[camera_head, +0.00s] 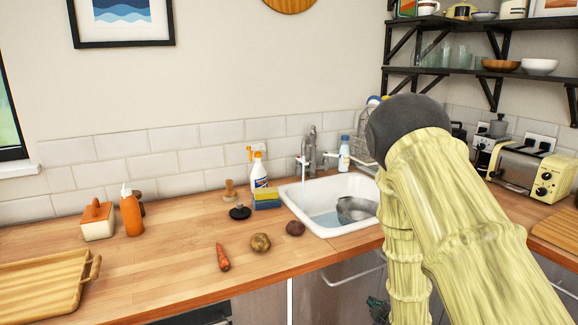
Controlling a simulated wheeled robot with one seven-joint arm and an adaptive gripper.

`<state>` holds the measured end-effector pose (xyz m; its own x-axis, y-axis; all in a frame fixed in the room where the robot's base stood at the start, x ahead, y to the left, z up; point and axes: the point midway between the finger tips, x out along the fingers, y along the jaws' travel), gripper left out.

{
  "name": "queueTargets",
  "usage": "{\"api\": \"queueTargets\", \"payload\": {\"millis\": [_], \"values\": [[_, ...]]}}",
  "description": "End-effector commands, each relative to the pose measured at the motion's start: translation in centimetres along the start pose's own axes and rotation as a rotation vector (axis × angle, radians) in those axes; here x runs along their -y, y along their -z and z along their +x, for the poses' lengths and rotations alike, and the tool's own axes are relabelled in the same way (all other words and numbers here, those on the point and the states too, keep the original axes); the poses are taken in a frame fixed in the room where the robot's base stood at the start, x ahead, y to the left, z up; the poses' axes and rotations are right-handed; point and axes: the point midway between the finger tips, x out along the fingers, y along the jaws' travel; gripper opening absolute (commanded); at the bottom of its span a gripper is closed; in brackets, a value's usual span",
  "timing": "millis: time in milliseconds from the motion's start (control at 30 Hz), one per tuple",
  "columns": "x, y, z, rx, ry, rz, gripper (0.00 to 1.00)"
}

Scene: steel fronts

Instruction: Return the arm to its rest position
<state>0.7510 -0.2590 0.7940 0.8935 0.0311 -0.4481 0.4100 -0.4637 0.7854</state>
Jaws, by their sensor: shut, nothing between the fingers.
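My arm (460,215), with a pale yellow streaked surface and a dark grey rounded joint at its top, fills the right of the head view. It rises to the joint, and a second link (402,255) runs down from there in front of the lower cabinets. A small dark part of my gripper (377,309) shows at the bottom, left of that link. It is shut and empty, beside the steel cabinet fronts and below the counter edge. Most of the gripper is hidden behind the arm or out of the frame.
The wooden counter (170,265) holds a carrot (223,257), a potato (260,242) and a dark red vegetable (295,228). A white sink (325,226) has a metal pot (356,209) in it and running water. A toaster (530,172) stands right of my arm.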

Motion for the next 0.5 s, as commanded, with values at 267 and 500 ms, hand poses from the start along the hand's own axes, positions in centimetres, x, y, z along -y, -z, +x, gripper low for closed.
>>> {"api": "queueTargets", "payload": {"millis": [267, 500], "values": [[18.0, -9.1, -8.0, 0.333, 0.306, 0.45, 0.0], [30.7, -13.8, -19.4, 0.706, 0.49, 0.804, 0.0]]}}
